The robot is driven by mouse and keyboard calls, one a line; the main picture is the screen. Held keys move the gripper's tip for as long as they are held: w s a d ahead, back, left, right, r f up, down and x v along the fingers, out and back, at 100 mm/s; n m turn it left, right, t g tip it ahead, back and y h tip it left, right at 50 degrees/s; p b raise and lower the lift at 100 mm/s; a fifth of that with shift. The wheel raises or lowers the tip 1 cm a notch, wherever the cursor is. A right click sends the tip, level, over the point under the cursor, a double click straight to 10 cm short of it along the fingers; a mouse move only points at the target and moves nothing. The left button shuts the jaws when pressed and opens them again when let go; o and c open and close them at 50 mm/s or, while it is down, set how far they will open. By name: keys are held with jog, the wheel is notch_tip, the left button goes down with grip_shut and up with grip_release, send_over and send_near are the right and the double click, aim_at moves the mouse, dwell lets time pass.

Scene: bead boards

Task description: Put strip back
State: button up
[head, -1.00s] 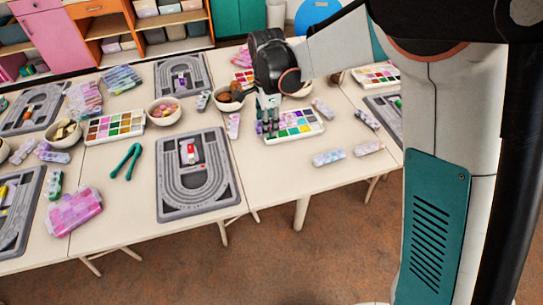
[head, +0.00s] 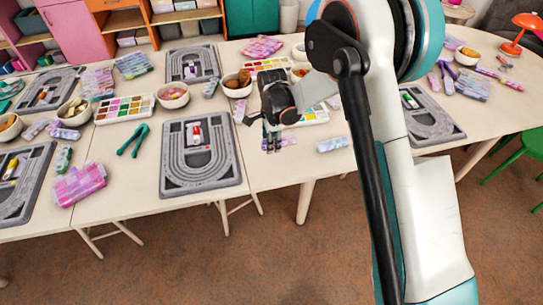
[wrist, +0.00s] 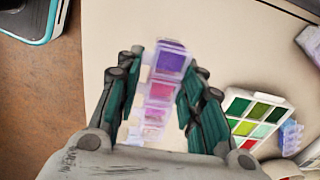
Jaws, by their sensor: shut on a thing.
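My gripper (head: 270,138) is low over the front part of the right table. In the wrist view its two dark-green fingers (wrist: 173,105) are closed on either side of a clear bead strip (wrist: 172,62) with purple and pink compartments. The strip points away from the palm, and its near end is partly hidden by the fingers. In the head view a small piece of the strip (head: 288,141) shows beside the fingers. I cannot tell whether it touches the table.
A white multi-colour tray (head: 315,114) lies just behind my gripper, partly hidden by my arm. Another strip (head: 332,145) lies to the right, and one (head: 240,110) to the left. A grey bead board (head: 228,172) is at left. Bare tabletop surrounds the gripper's front.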

aim_at(271, 159)
jog(key=shift+f+b, duration=0.75)
jog(key=shift+f, duration=2.2)
jog(key=shift+f, duration=0.2)
jog(key=o, duration=1)
jog(key=shift+o, duration=0.2)
jog(key=shift+r, duration=0.1)
